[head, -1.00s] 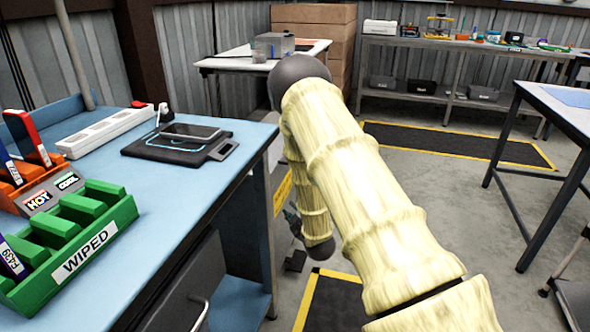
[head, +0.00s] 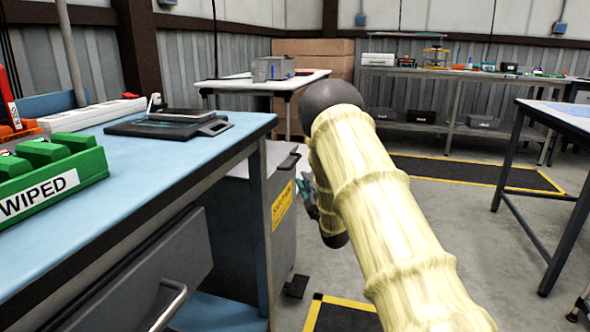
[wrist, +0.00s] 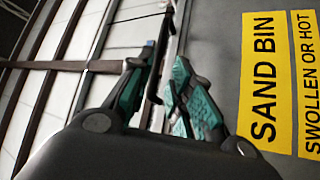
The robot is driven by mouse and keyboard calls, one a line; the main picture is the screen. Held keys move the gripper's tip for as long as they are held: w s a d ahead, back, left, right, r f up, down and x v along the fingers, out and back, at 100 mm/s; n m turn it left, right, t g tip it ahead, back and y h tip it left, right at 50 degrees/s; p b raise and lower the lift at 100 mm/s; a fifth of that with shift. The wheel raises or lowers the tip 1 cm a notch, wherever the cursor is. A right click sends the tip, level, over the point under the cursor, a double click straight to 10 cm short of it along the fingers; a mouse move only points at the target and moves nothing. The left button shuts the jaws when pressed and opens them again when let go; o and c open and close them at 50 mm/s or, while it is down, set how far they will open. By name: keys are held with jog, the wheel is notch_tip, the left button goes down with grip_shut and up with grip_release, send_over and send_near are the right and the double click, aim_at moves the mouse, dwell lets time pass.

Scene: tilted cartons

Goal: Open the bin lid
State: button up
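The grey sand bin (head: 284,238) stands on the floor beyond the right end of the blue bench, with a yellow label on its side. Its lid (head: 283,160) looks closed, though the bench and my arm hide part of it. In the wrist view, the bin's grey wall (wrist: 222,60) with yellow text strips fills the right side. My gripper (head: 308,192) is beside the labelled face. In the wrist view, my gripper's teal fingers (wrist: 163,72) are apart, with a thin dark bar (wrist: 153,75) between them. I cannot tell whether they touch it.
The blue bench (head: 180,160) is close on the left, with a green WIPED rack (head: 55,170) and a dark pad on top. Another table (head: 560,120) stands at the right.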

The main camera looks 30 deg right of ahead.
aim_at(295, 160)
jog(key=b+x, duration=0.3)
jog(key=x, duration=0.7)
jog(key=shift+w+r+b, duration=0.1)
jog(key=shift+w+b, duration=0.15)
jog(key=shift+b, duration=0.05)
grip_shut()
